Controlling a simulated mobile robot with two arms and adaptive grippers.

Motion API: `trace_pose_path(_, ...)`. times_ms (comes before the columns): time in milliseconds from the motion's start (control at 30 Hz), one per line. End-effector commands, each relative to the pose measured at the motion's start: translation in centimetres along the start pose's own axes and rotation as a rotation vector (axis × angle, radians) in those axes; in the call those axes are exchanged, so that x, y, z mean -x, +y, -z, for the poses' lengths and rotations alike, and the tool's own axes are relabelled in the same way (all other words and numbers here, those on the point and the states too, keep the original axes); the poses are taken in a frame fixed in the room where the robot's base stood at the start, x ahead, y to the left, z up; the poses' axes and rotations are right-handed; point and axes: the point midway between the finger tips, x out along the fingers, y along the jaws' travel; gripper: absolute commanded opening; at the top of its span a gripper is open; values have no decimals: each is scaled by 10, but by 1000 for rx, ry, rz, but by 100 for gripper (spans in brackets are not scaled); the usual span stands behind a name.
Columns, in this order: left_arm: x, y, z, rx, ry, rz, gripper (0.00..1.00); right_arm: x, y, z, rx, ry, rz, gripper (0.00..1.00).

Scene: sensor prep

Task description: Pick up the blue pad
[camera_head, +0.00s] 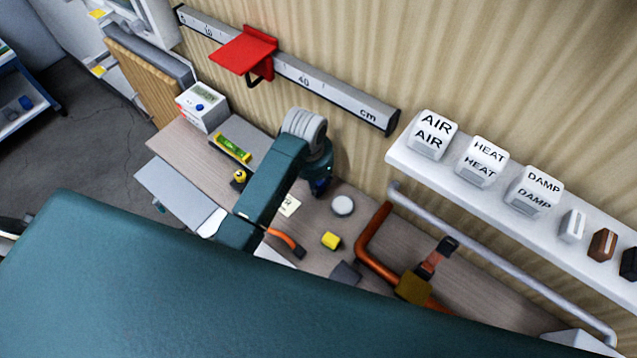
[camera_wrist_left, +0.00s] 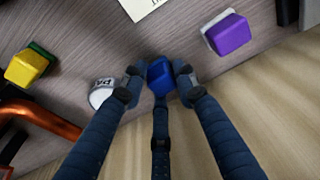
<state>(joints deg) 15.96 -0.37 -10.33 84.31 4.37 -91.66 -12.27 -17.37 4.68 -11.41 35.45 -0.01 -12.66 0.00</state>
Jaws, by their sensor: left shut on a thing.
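The blue pad (camera_wrist_left: 160,77) is a small block between the two fingertips of my left gripper (camera_wrist_left: 157,82) in the left wrist view. The fingers are shut on its sides. In the head view my left gripper (camera_head: 319,178) is at the back of the bench near the wall, partly hidden by its own arm. The pad is hard to make out there. How far it is from the bench top cannot be told. My right gripper is not in view.
A purple pad (camera_wrist_left: 230,35), a yellow pad (camera_wrist_left: 27,65) and a white round piece (camera_wrist_left: 101,93) lie nearby. An orange pipe (camera_head: 371,245) is to the right on the bench (camera_head: 480,290). A white shelf (camera_head: 470,188) with labelled blocks and a rail are on the wall.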

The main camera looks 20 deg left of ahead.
Motion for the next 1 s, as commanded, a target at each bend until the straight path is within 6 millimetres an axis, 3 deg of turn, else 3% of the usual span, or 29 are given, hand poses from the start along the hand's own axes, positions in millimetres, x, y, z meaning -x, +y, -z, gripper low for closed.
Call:
trace_pose_path(100,3,0,-2,0,2,1,3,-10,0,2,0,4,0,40)
trace_pose_path(433,65,-1,9,-1,7,3,3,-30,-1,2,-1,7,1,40)
trace_pose_path(700,72,3,-53,-1,-1,2,3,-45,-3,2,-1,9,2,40)
trace_pose_path(1000,89,8,-138,-3,-4,3,2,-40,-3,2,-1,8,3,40)
